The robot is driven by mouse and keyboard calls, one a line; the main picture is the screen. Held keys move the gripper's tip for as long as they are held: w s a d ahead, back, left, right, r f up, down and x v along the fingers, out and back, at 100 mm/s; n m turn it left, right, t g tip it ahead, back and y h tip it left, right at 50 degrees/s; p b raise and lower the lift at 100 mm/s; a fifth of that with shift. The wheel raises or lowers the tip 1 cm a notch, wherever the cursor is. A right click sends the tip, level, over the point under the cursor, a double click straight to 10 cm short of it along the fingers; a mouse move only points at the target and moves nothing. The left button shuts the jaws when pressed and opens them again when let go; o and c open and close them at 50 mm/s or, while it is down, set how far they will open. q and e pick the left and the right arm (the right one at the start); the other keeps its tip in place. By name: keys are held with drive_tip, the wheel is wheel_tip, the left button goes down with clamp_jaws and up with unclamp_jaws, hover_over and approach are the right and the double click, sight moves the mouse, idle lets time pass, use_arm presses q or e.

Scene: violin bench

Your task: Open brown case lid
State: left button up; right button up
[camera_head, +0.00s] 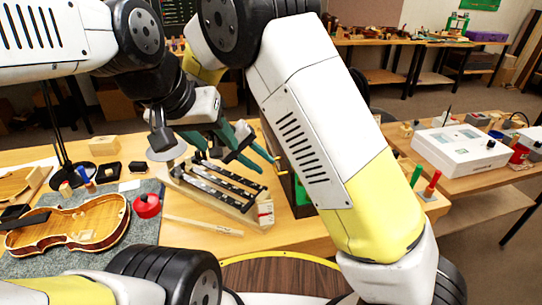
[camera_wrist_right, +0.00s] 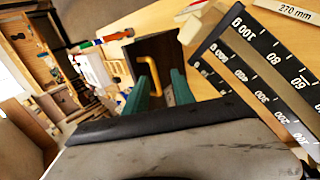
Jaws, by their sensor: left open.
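The brown case (camera_head: 284,183) stands on the bench right of the rulers, mostly hidden behind my right arm; some green shows beside it. In the right wrist view, its dark brown side (camera_wrist_right: 172,48) carries a yellow handle (camera_wrist_right: 122,70). I cannot tell how the lid stands. My right gripper (camera_head: 262,158) points at the case with its green fingers apart. In the wrist view its fingers (camera_wrist_right: 160,92) are close to the handle, one leg of which shows in the gap. My left gripper (camera_head: 192,142) is open behind the rulers, largely overlapped by the right wrist.
A ruler rack (camera_head: 215,190) lies just left of the case. A violin body (camera_head: 70,224) and a red round tin (camera_head: 147,206) lie on a grey mat at left. A white device (camera_head: 460,150) stands on the right table. Red and green handled tools (camera_head: 424,184) stand right of my arm.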

drive_tip(key=shift+v, duration=2.2)
drive_tip(key=s+d+r+m+t+y, duration=0.1)
drive_tip(key=s+d+r+y, duration=0.4)
drive_tip(key=d, duration=0.7)
drive_tip(key=s+d+r+m+t+y, duration=0.2)
drive_tip(key=s+d+r+y, duration=0.3)
drive_tip(key=s+d+r, duration=0.4)
drive_tip(key=s+d, duration=0.2)
drive_tip(key=d, duration=0.1)
drive_tip(key=shift+d+t, duration=0.3)
drive_tip(key=shift+d, duration=0.1)
drive_tip(key=shift+w, duration=0.1)
